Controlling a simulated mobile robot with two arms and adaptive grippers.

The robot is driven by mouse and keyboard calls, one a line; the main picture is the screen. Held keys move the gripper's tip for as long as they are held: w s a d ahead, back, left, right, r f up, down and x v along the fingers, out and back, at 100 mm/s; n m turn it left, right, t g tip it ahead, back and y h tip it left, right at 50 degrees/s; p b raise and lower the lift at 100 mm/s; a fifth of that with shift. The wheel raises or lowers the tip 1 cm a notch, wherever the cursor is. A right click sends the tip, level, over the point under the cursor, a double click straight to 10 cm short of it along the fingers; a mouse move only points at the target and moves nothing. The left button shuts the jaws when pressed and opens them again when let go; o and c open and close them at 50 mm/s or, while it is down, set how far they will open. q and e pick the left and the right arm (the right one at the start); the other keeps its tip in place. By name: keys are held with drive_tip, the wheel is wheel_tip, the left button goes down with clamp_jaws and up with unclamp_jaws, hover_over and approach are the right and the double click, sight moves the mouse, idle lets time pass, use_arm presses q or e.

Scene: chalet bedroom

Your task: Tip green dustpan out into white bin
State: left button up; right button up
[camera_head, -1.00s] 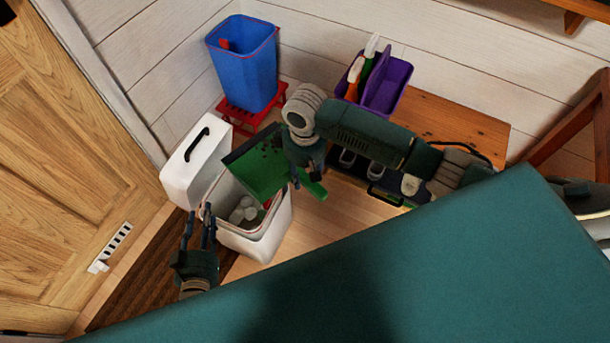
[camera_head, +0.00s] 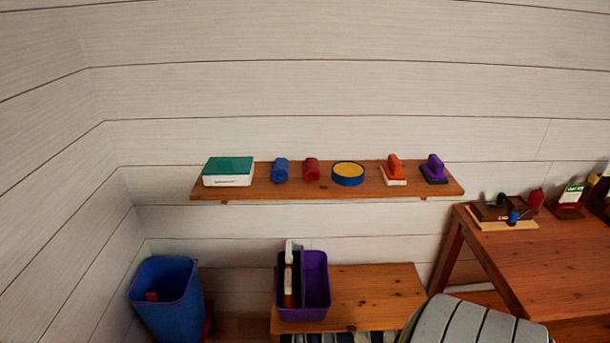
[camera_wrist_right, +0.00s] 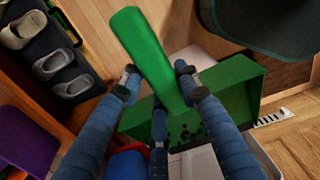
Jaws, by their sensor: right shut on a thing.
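The green dustpan (camera_wrist_right: 225,88) shows in the right wrist view, its handle pointing up and left. My right gripper (camera_wrist_right: 158,92) is shut on the handle, with its blue-grey fingers around it. Small dark bits lie on the pan near its lower edge. A white surface (camera_wrist_right: 200,163), apparently part of the white bin or its lid, shows just below the pan, partly hidden by a finger. The bin's inside is hidden. Neither the dustpan nor the white bin is in the head view. My left gripper is in neither current view.
A blue bucket (camera_head: 168,300) stands in the corner. A purple caddy (camera_head: 315,285) sits on a low wooden bench (camera_head: 375,290). A wall shelf (camera_head: 330,190) holds several cleaning items. A wooden table (camera_head: 540,260) is at right. Grey shoes (camera_wrist_right: 62,75) are in the wrist view.

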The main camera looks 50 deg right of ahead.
drive_tip(key=shift+f+b, duration=0.4)
drive_tip(key=shift+f, duration=0.1)
drive_tip(key=shift+w+a+r+g+h+b, duration=0.55)
drive_tip(key=shift+w+a+r+g+h, duration=0.25)
drive_tip(key=shift+w+a+r, duration=0.3)
drive_tip(key=shift+w+r, duration=0.05)
drive_tip(key=shift+r, duration=0.05)
drive_tip(key=w+a+r+g+h+b, duration=0.1)
drive_tip(key=w+a+r+g+h, duration=0.3)
drive_tip(key=w+a+r, duration=0.3)
drive_tip(key=shift+r+g+h+b, duration=0.4)
drive_tip(key=shift+r+g, duration=0.1)
drive_tip(key=shift+r, duration=0.2)
drive_tip(key=shift+d, duration=0.1)
idle(0.5)
